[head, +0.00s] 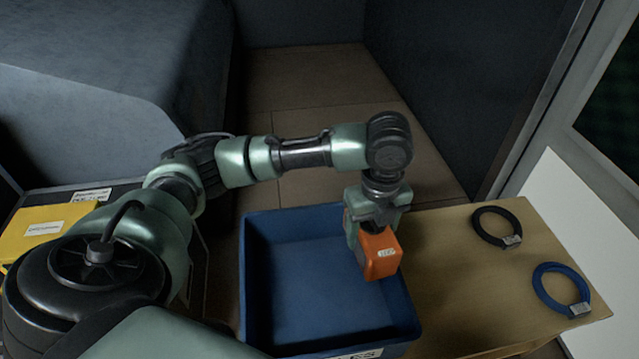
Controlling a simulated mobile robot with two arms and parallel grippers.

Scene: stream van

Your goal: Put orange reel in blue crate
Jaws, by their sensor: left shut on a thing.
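My left gripper (371,222) reaches in from the left and points down, shut on an orange block-like thing (380,256) with a small white label, which I take for the orange reel. It is held over the right part of the blue crate (262,222), near its right wall. I cannot tell how high it is above the crate floor. The visible inside of the crate is empty. My right gripper is not in view.
A wooden table (440,248) to the right of the crate bears a black ring (478,226) and a blue ring (540,291), both tagged. A yellow labelled box (40,228) is at the left. Dark walls enclose the floor behind.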

